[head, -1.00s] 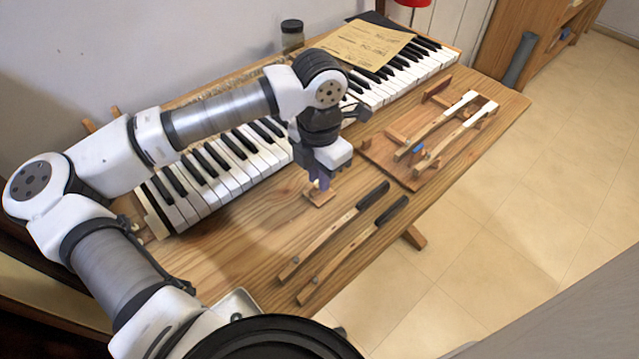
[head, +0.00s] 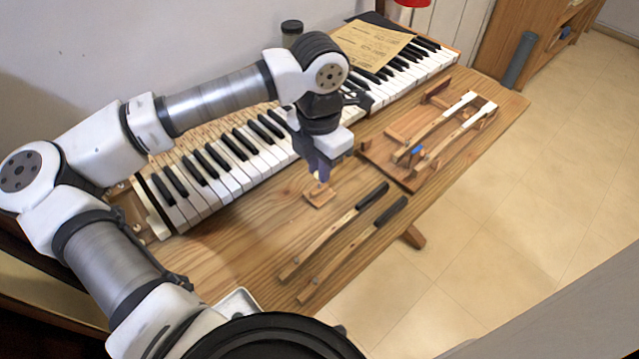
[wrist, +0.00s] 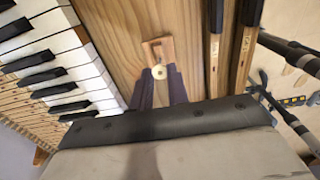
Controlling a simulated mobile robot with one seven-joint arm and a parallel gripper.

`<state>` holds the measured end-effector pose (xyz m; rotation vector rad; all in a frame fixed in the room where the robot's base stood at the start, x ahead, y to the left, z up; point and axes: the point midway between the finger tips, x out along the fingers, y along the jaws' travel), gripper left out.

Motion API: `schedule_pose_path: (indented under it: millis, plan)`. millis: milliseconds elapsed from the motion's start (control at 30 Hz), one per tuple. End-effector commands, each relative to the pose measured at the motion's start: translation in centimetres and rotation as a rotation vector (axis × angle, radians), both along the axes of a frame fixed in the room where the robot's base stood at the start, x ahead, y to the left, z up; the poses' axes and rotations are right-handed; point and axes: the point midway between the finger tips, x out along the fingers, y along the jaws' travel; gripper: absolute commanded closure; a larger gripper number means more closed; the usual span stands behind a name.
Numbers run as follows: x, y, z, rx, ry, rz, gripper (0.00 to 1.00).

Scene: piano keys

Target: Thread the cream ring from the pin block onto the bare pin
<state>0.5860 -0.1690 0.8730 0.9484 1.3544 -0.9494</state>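My gripper (head: 320,174) points down over the small wooden pin block (head: 320,195) on the table. In the wrist view its two dark fingers (wrist: 160,74) are on either side of the cream ring (wrist: 159,72), which fills the gap at the tips. The block (wrist: 158,49) shows just beyond the ring, and the ring looks to be above or at its near edge. The ring shows as a small pale spot at the fingertips in the head view (head: 316,177). I cannot make out the bare pin; the wooden key frame (head: 377,164) at the right has small fittings.
Two loose wooden keys with black ends (head: 345,225) lie to the right of the block. The piano keyboard (head: 225,168) runs behind. Two white-tipped keys (head: 462,98) sit in the frame.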

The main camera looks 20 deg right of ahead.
Motion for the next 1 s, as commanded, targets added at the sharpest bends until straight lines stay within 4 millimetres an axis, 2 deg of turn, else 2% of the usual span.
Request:
schedule_pose_path:
  millis: [100,600,1000]
  plan:
    - [0.0,0.0,1.3,0.000,-0.001,0.000,0.88]
    - [0.0,0.0,5.1,0.001,-0.002,0.000,0.88]
    - [0.0,0.0,5.2,0.000,0.000,0.000,0.88]
